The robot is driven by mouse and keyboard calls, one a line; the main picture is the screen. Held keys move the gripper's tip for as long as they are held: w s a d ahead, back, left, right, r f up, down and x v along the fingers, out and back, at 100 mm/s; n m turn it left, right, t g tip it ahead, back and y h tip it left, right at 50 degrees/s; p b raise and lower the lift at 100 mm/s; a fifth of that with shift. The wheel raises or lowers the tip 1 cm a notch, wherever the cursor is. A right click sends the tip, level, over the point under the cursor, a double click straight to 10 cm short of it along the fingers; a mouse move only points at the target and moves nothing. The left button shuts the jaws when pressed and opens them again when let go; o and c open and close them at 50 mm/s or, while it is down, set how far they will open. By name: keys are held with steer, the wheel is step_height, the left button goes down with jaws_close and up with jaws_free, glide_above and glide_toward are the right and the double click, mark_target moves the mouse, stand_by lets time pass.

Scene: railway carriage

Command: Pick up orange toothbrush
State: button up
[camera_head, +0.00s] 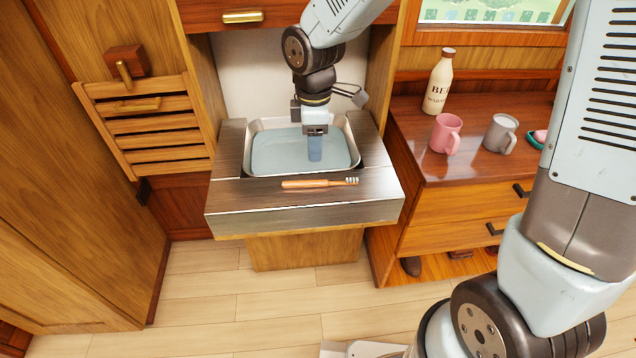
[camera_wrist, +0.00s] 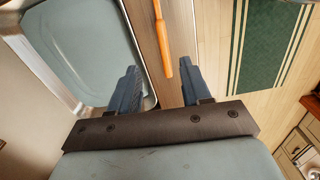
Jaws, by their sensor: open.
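The orange toothbrush (camera_head: 305,184) lies flat on the dark counter strip in front of the sink, its bristle head to the right. In the wrist view its orange handle (camera_wrist: 163,45) shows beyond the fingertips, roughly between their lines, and the bristle end is out of view. My gripper (camera_head: 315,160) hangs over the sink basin, behind the toothbrush and apart from it. In the wrist view my gripper (camera_wrist: 159,78) is open, with nothing between its two blue fingers.
The grey sink basin (camera_head: 270,165) is sunk in the counter (camera_head: 228,195). On the wooden cabinet at right stand a bottle (camera_head: 438,82), a pink mug (camera_head: 446,134) and a grey mug (camera_head: 500,134). A slatted wooden rack (camera_head: 150,125) is at left. The floor in front is clear.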

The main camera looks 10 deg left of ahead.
glide_above(317, 181)
steer(key=f, duration=0.5)
steer(key=shift+w+a, duration=0.2)
steer(key=shift+a, duration=0.05)
steer(key=shift+s+d+f, duration=0.1)
steer(key=shift+f, duration=1.25)
steer(key=shift+s+d+f, duration=0.1)
steer(key=shift+f, duration=1.2)
jaws_close()
